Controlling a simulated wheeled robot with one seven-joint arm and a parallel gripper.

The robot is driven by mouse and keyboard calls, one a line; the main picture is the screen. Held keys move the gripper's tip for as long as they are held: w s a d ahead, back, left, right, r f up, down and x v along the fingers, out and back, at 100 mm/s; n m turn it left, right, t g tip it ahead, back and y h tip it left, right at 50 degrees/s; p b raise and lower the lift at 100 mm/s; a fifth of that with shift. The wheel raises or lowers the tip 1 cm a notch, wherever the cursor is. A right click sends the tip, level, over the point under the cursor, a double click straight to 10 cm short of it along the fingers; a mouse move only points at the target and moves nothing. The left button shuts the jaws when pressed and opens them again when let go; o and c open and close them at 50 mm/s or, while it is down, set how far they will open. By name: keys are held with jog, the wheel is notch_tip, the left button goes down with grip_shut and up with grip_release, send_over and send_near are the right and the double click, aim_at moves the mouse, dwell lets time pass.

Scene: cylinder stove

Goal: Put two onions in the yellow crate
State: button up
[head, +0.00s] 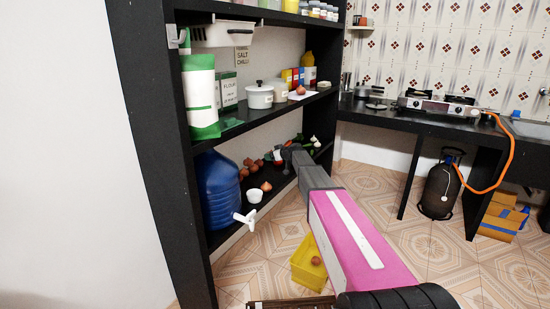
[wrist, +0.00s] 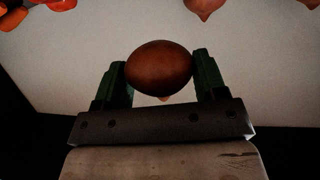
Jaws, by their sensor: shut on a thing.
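My gripper (wrist: 162,68) is shut on a brown onion (wrist: 158,66), seen in the wrist view between its two green fingers. In the head view my gripper (head: 284,152) reaches into the lower shelf, and the held onion is hard to make out there. The yellow crate (head: 302,272) stands on the floor, partly hidden behind my arm. One onion (head: 316,260) shows in the crate. More onions (head: 247,168) lie on the lower shelf to the left of my gripper, with another (head: 266,186) nearer the front.
A blue water container (head: 218,190) with a white tap and a white cup (head: 255,196) stand on the lower shelf. The upper shelf (head: 262,112) runs above my gripper and carries a white pot (head: 260,97).

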jog(key=shift+r, duration=0.1)
jog(key=s+d+r+m+t+h, duration=0.25)
jog(key=s+d+r, duration=0.25)
jog(key=s+r, duration=0.5)
jog(key=s+d+r+m+t+h, duration=0.1)
jog(key=s+d+r+m+h, duration=0.5)
jog(key=r, duration=0.6)
jog(key=w+d+f+n+g+y, duration=0.1)
jog(key=d+f+n+y, duration=0.15)
jog(key=f, duration=0.95)
jog(key=w+d+f+n+y, duration=0.15)
jog(key=d+f, duration=0.25)
jog(key=f, duration=0.8)
jog(key=d+f+n+g+y, duration=0.1)
jog(key=d+f+n+y, duration=0.15)
jog(key=f, duration=0.95)
jog(key=s+d+f, duration=0.2)
jog(key=f, duration=0.9)
jog(key=s+d+f+n+g+y, duration=0.1)
jog(key=s+d+f, duration=0.1)
jog(key=f, duration=0.9)
jog(key=s+d+f+n+y, duration=0.1)
jog(key=s+d+f, duration=0.1)
jog(key=f, duration=1)
jog(key=shift+d, duration=0.55)
jog(key=shift+s+g, duration=0.1)
jog(key=shift+g, duration=0.15)
